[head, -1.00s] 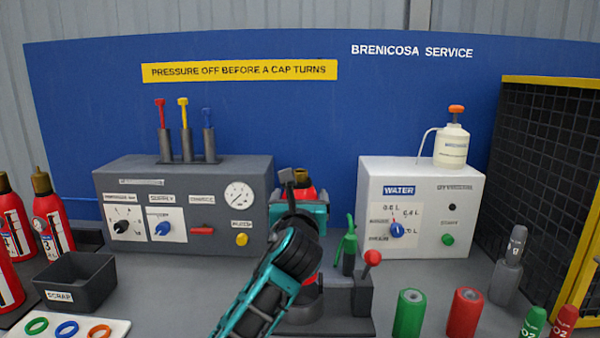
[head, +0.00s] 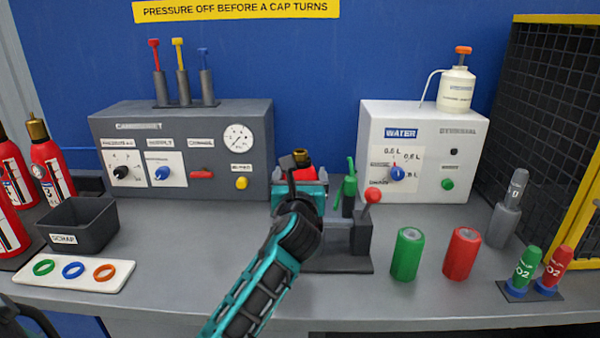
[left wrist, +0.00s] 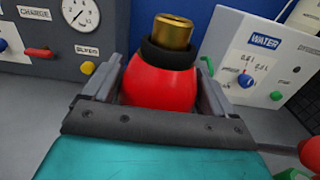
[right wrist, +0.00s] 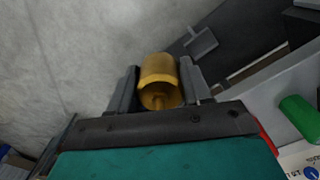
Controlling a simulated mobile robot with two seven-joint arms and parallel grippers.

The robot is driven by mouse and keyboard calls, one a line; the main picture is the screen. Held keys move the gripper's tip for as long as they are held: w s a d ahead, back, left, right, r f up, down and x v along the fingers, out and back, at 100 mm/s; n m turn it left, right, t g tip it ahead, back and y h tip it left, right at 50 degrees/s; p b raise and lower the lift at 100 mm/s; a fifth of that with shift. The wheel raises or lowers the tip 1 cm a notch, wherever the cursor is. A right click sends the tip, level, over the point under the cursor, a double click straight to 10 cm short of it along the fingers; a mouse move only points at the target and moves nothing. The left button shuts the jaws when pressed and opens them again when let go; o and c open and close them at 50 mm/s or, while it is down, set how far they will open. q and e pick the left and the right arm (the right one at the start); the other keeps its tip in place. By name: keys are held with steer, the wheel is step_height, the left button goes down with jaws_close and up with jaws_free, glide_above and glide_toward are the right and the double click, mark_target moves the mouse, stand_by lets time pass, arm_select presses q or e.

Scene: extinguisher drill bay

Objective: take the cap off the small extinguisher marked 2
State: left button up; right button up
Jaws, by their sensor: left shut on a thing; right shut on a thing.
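A red extinguisher (head: 304,172) stands upright at the middle of the bench, at a dark stand (head: 340,258); its number is hidden. My left gripper (head: 300,188) is shut on its red upper body, below a black collar. In the left wrist view the extinguisher (left wrist: 160,85) sits between both fingers, with a short brass neck (left wrist: 173,32), dark on top, above the collar. My right gripper (right wrist: 160,92) is outside the head view. In the right wrist view it is shut on a brass cap (right wrist: 159,72), seemingly hollow, clear of any extinguisher.
Red extinguishers (head: 50,165) stand at the far left beside a scrap bin (head: 78,225) and a ring tray (head: 75,285). A red-knobbed lever (head: 372,196) is close right of my left gripper. Green (head: 408,255) and red (head: 462,254) cylinders stand front right.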

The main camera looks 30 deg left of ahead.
arm_select(q)
steer(key=shift+f, duration=0.1)
steer(key=o, duration=1.7)
steer(key=shift+f, duration=0.4)
steer(key=shift+c, duration=0.2)
steer(key=shift+o, duration=1)
steer(key=shift+r, duration=0.15)
